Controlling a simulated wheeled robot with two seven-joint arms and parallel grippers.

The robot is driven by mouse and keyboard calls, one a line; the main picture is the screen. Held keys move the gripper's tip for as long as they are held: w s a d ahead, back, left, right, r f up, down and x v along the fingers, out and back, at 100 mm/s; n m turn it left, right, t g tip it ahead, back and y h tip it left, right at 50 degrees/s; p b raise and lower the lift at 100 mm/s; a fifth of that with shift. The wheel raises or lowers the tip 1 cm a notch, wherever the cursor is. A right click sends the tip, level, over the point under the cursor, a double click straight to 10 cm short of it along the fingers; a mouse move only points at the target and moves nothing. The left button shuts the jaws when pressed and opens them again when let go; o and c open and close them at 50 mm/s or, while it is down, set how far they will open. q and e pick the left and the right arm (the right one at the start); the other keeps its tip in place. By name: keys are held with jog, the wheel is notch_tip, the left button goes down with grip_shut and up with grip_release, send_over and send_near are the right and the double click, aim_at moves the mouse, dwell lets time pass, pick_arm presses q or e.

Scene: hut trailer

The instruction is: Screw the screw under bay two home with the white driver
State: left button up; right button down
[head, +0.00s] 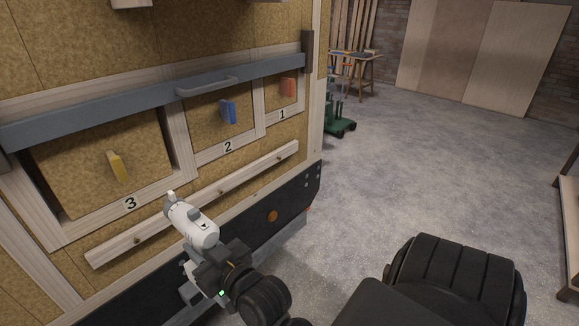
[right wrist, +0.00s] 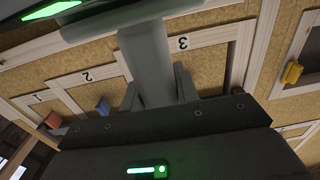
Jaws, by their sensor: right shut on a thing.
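The white driver (head: 193,224) is in my right gripper (head: 215,262), which is shut on it. The driver's nose points up and left in the head view, over the wooden rail (head: 193,205) between bays three and two. Whether it touches the rail cannot be told. A small screw (head: 220,190) shows on the rail under bay two (head: 212,125), up and right of the driver. In the right wrist view the driver (right wrist: 150,60) appears as a grey shaft between the fingers; its tip is not seen there. My left gripper is not in view.
Bay three (head: 100,165) has a yellow handle, bay two a blue one and bay one (head: 284,92) an orange one. A grey bar (head: 130,105) with a handle crosses above them. A black skirt (head: 295,198) runs below the rail. Open concrete floor (head: 430,170) lies to the right.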

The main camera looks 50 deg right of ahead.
jog(key=s+d+f+b, duration=0.2)
jog(key=d+f+b, duration=0.6)
jog(key=d, duration=0.9)
notch_tip(320, 180, down, 4)
jog(key=shift+d+r, duration=0.15)
jog(key=shift+r, duration=0.1)
